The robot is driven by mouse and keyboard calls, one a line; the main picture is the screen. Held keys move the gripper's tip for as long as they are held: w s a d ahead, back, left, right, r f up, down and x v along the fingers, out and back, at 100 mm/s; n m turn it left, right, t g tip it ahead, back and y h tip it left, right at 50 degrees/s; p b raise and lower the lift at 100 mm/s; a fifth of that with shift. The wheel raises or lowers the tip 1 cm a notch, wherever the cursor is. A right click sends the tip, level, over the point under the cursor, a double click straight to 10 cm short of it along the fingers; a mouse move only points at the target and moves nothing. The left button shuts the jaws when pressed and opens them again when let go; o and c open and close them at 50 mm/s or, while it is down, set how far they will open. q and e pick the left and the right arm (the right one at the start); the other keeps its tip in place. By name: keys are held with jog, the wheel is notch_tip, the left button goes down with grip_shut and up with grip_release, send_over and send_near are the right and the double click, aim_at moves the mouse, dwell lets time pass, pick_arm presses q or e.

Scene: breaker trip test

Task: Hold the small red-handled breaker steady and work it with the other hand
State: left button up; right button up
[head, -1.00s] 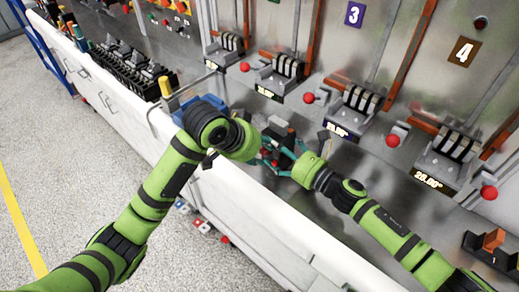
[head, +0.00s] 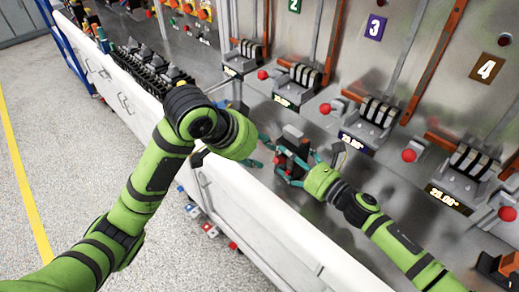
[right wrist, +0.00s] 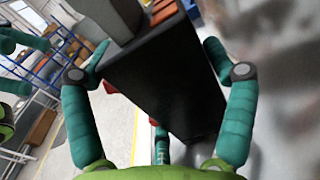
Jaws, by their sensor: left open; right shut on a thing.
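The small breaker (head: 293,152) is a dark block with a grey top, held roughly upright above the metal bench. My right gripper (head: 297,165) is shut on it from the right. In the right wrist view the breaker's black side (right wrist: 165,85) fills the space between the two teal fingers, with orange-brown pieces at its top. A bit of its red handle (head: 281,161) shows on its left side. My left gripper (head: 258,150) is open and empty just left of the breaker, partly hidden behind my left wrist. It also shows at the left edge of the right wrist view (right wrist: 18,60).
A row of bench-mounted units with red ball knobs (head: 409,155) and angle displays stands behind, under numbered panels (head: 376,27). A black rack (head: 150,70) is at the back left. The white bench front (head: 235,200) borders open floor at left.

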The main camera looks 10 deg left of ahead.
jog(key=shift+w+d, duration=0.1)
jog(key=shift+d, duration=0.05)
jog(key=o, duration=1.5)
